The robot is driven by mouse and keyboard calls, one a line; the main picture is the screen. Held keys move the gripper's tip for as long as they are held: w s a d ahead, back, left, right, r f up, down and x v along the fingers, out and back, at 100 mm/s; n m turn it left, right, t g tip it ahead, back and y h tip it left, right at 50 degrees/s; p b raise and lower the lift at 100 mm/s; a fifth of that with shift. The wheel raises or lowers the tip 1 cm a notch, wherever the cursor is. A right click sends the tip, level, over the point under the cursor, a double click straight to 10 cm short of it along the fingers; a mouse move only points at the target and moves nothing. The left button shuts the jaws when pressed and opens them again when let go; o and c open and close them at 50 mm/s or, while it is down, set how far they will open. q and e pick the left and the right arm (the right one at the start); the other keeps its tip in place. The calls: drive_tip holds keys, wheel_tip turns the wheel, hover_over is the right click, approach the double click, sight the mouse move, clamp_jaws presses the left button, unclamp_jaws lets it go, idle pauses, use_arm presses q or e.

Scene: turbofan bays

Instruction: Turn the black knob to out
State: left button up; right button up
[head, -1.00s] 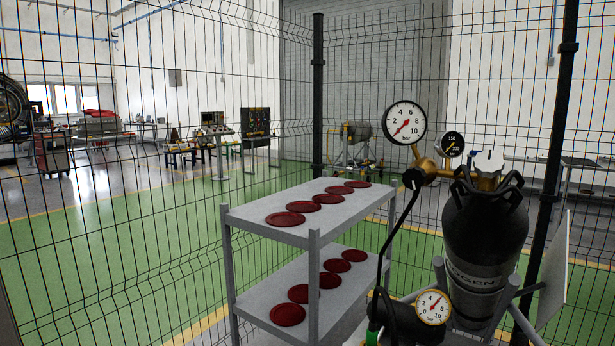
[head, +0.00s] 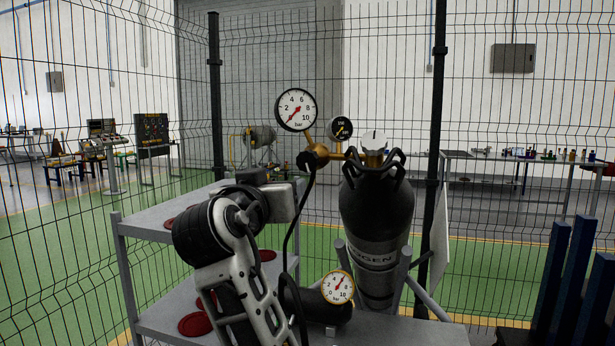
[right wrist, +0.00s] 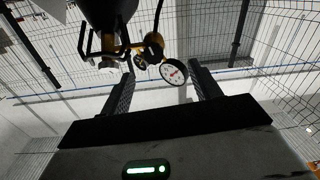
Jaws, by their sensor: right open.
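A small black round knob (head: 306,161) sits on the brass regulator (head: 322,157), left of the dark gas bottle (head: 378,210). Its marking is too small to read. A large white gauge (head: 295,109) is above it, its needle near 0; it also shows in the right wrist view (right wrist: 172,72). My right gripper (right wrist: 157,76) is open and empty, its fingers pointing toward the regulator, apart from it. In the right wrist view the scene is upside down and the knob is hard to make out. In the head view my arm stands below left of the knob; its fingertips are unclear. My left gripper is not in view.
A grey shelf cart (head: 160,225) with red discs (head: 195,324) stands at left. A black hose (head: 291,225) hangs from the regulator. A lower gauge (head: 338,287) sits on a dark cylinder. A wire fence is behind. Blue posts (head: 575,280) stand at right.

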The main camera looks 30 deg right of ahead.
sight(306, 162)
drive_tip(key=shift+m+g+h, duration=0.3)
drive_tip(key=shift+m+h, duration=0.1)
drive_tip(key=shift+m, duration=0.2)
drive_tip(key=p+x, duration=0.1)
drive_tip(key=x, duration=0.4)
drive_tip(key=r+p+x, duration=0.1)
drive_tip(key=p+x, duration=0.1)
drive_tip(key=x, duration=0.3)
drive_tip(key=r+p+x, duration=0.1)
drive_tip(key=x, duration=0.4)
drive_tip(key=shift+s+d+r+p, duration=0.15)
drive_tip(key=shift+s+d+p, duration=0.15)
drive_tip(key=shift+s, duration=0.1)
drive_tip(key=shift+w+d, duration=0.2)
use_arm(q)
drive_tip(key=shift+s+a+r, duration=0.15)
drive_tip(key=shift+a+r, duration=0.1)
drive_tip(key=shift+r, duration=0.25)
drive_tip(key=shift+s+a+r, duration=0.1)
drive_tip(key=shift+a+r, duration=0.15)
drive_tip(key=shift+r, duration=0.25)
use_arm(e)
drive_tip(key=shift+c, duration=0.3)
drive_tip(key=c, duration=0.9)
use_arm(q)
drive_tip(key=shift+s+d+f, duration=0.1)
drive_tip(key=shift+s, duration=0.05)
